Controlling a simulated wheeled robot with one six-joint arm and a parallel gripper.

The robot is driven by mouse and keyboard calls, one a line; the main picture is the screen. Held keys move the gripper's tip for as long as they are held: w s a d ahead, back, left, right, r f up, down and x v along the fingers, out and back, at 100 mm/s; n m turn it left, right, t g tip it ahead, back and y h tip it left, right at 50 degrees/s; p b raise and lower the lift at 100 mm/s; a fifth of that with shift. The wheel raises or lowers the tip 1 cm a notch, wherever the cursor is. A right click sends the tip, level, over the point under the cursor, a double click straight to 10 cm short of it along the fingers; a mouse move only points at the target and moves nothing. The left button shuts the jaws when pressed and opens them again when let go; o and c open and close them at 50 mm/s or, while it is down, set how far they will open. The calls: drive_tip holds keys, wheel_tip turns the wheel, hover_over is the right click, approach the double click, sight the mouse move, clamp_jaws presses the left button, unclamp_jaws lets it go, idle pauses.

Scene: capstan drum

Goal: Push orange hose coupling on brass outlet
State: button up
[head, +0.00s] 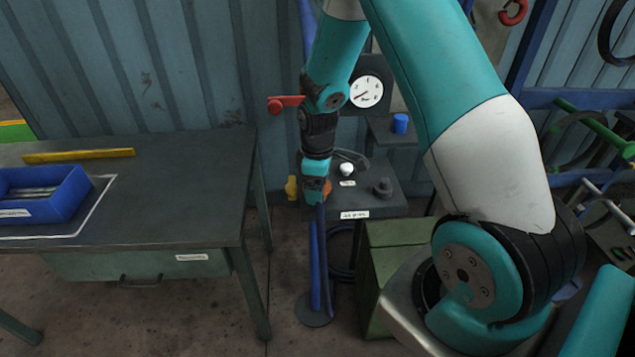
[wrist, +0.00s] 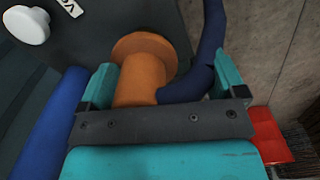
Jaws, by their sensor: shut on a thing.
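The orange hose coupling (wrist: 146,65) is between the teal fingers of my gripper (wrist: 165,84) in the wrist view, with its round flanged end facing away from the palm. A dark blue hose (wrist: 210,40) joins its side. In the head view my gripper (head: 318,192) points down beside the grey bench, and only a sliver of the orange coupling (head: 327,188) shows. A brass-yellow fitting (head: 291,188) sits just left of my gripper; it looks like the outlet. The gap between coupling and fitting is hidden by my gripper. No brass outlet shows in the wrist view.
A white knob (head: 346,169) and a dark knob (head: 382,187) stand on the grey bench. A red lever (head: 285,104) and round gauge (head: 366,91) are above. A blue upright pipe (head: 314,265) stands below. A workbench with a blue bin (head: 45,198) is left; a green box (head: 397,242) is right.

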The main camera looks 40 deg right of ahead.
drive_tip(key=shift+f+b, duration=0.35)
drive_tip(key=shift+f, duration=0.1)
drive_tip(key=o, duration=0.8)
drive_tip(key=shift+r, duration=0.15)
wheel_tip(320, 180, up, 17)
drive_tip(key=b, duration=0.2)
drive_tip(key=s+a+r+y, duration=0.1)
drive_tip(key=s+a, duration=0.6)
drive_tip(key=s+a+r+y, duration=0.1)
drive_tip(key=s+a+r, duration=0.1)
drive_tip(key=s+a, duration=0.5)
drive_tip(key=s+a+r+m+y, duration=0.1)
drive_tip(key=s+a+r+y, duration=0.1)
drive_tip(key=s+a, duration=0.6)
drive_tip(key=shift+a+r, duration=0.15)
drive_tip(key=shift+a, duration=0.1)
